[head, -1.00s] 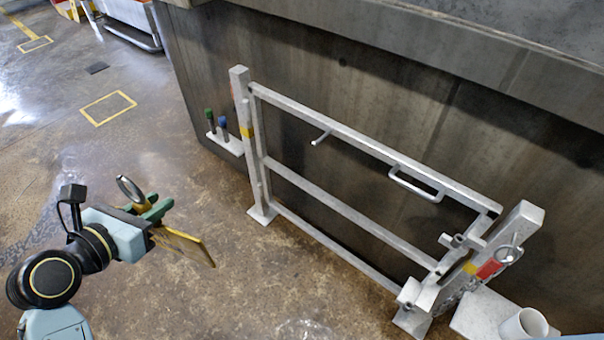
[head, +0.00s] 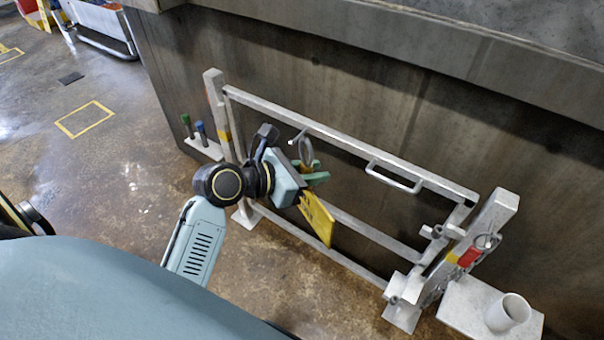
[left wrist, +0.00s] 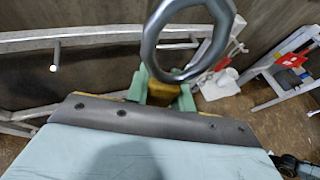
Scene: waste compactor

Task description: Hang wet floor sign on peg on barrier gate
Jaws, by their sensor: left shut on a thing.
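The yellow wet floor sign (head: 317,218) hangs down from my left gripper (head: 312,177), which is shut on it. A grey metal ring (head: 306,149) stands up above the green fingers; the ring looms large in the left wrist view (left wrist: 148,50). The barrier gate (head: 345,143) is a light grey metal frame in front of a dark wall. Its peg (head: 298,136) sticks out from the top rail, just behind and left of the ring in the head view. In the left wrist view the peg (left wrist: 55,57) is left of the ring and apart from it. My right gripper is not seen.
The gate's handle (head: 393,178) juts from the top rail to the right. The right post (head: 490,225) carries a latch and a red tag. A white cup (head: 507,312) stands on a plate at lower right. Green and blue-topped tools (head: 201,133) stand left of the gate.

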